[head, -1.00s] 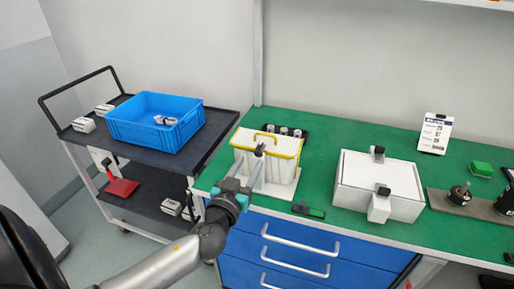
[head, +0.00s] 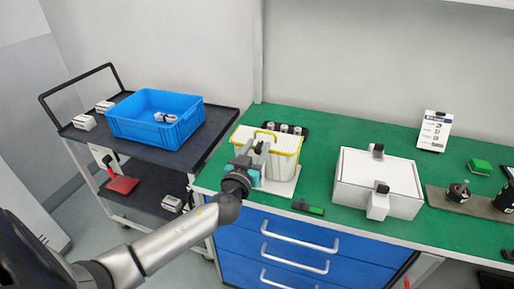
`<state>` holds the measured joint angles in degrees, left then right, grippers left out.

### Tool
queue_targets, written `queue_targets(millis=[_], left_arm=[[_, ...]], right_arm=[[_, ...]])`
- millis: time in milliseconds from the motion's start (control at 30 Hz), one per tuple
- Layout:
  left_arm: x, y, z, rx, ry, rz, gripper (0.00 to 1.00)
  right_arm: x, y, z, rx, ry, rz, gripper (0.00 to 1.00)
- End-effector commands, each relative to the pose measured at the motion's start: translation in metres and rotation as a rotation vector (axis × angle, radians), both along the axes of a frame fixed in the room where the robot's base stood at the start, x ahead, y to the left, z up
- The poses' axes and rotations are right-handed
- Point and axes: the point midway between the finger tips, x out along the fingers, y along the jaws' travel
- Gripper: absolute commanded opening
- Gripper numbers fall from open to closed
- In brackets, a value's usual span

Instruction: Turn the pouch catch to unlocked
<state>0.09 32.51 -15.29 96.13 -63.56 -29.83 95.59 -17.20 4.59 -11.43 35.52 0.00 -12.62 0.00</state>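A white ribbed bin with a yellow rim and handle (head: 285,158) stands at the left end of the green bench, on a pale base. It may be the pouch holder; I cannot make out a catch on it. My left gripper (head: 257,149) is in front of the bin's left front side and covers part of it. Its dark fingertips are close to the front face; I cannot tell whether they touch it, or whether the fingers are open or shut. My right gripper is not in view.
Several white-topped cylinders (head: 284,128) stand in a dark holder behind the bin. A white box (head: 352,187) with dark clips and a small green-and-black tool (head: 308,208) are to the right. A cart with a blue crate (head: 140,131) stands left.

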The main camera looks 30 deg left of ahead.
Motion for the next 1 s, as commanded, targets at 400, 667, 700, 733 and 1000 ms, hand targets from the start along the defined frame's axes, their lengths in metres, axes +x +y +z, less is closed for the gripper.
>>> queue_targets(millis=[400,667,700,733,1000], left_arm=[[-0.0003,0.0000,0.0000,0.000,0.000,0.001,0.00],[-0.0004,0.0001,0.0000,0.000,0.000,0.001,0.00],[-0.0004,0.0001,-0.0001,0.000,0.000,0.001,0.00],[-0.0004,0.0001,0.0000,0.000,0.000,0.001,0.00],[0.0003,-0.0009,0.0002,-0.001,-0.007,0.026,0.00]], right_arm=[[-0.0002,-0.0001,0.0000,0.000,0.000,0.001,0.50],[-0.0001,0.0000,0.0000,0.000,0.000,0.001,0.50],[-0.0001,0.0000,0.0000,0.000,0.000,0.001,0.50],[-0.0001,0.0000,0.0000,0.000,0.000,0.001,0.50],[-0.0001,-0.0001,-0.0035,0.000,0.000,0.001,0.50]])
